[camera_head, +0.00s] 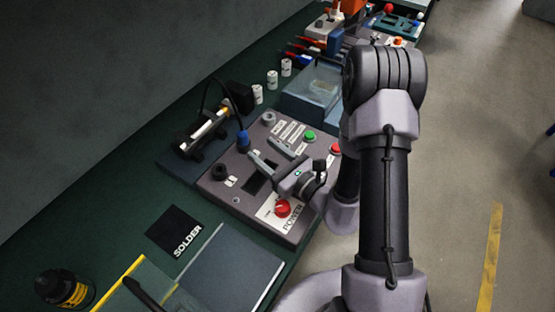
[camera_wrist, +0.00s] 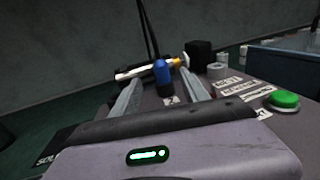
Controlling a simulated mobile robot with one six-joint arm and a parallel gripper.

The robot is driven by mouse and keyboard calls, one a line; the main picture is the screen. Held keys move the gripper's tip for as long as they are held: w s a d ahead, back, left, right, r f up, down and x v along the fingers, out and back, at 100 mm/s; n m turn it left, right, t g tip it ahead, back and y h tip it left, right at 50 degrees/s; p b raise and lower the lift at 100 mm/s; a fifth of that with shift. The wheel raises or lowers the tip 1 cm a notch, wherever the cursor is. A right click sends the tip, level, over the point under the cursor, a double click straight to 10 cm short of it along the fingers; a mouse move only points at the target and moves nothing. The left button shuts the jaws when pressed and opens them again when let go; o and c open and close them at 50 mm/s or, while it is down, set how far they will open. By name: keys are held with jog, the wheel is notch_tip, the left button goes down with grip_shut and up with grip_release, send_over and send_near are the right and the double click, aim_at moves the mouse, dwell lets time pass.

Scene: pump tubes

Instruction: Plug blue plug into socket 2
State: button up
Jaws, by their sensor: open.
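The blue plug (camera_head: 243,139) stands upright at the far edge of the grey control box (camera_head: 213,190), with a black cable looping up from its top. In the wrist view the blue plug (camera_wrist: 162,73) appears between my two fingers, beyond their tips. My gripper (camera_head: 260,147) is open and empty over the box, its fingers pointing toward the plug; it also shows in the wrist view (camera_wrist: 160,80). A dark round socket (camera_head: 221,171) is at the box's left and a grey one (camera_head: 268,118) at its far corner.
A pump-like device with a clear tube (camera_head: 203,130) lies behind the box. The box carries a green button (camera_head: 309,136), a red button (camera_head: 335,149) and a red knob (camera_head: 283,208). A blue bin (camera_head: 312,92) stands at the right.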

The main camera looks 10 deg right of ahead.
jog(key=v, duration=0.5)
dwell(0.8)
